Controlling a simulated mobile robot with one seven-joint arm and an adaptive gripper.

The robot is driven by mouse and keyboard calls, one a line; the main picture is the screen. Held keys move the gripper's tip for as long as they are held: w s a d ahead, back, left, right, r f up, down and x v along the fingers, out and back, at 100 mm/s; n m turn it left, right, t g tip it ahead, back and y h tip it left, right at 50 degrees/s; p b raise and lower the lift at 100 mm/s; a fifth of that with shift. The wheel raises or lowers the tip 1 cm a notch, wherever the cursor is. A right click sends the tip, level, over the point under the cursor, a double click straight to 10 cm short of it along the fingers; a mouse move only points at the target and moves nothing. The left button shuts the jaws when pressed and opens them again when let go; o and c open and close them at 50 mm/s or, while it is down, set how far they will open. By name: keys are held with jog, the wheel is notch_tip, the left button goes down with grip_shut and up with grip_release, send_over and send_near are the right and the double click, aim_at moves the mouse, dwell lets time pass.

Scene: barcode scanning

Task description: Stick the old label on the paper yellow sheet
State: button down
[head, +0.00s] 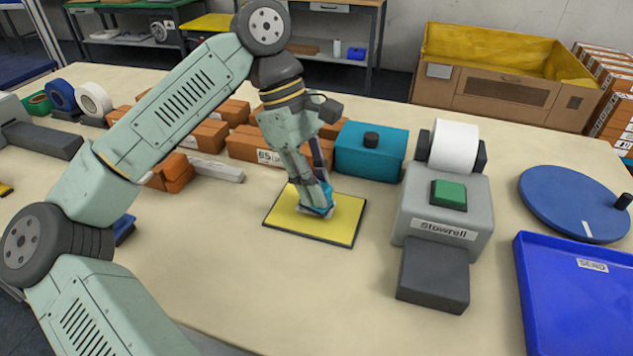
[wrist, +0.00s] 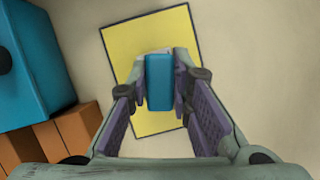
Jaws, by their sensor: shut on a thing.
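The yellow sheet (head: 340,222) lies flat on the table with a dark border. It also fills the middle of the wrist view (wrist: 130,38). My gripper (head: 316,190) points down over the sheet and is shut on a small blue block (wrist: 159,84). The block (head: 314,210) is low over the sheet; I cannot tell whether it touches. A thin whitish edge (wrist: 150,52) shows at the far end of the block, perhaps the old label, but the fingers and block hide most of it.
A grey label printer (head: 445,205) with a white roll (head: 453,145) stands to the right of the sheet. A teal box (head: 370,150) and several orange cartons (head: 255,148) stand behind it. A blue tray (head: 575,325) and round blue turntable (head: 575,205) are at right. The table front is clear.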

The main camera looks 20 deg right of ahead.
jog(key=shift+f+b, duration=0.7)
dwell(1.6)
jog(key=shift+r+p, duration=2.3)
jog(key=shift+r, duration=1.3)
jog(key=shift+a, duration=0.1)
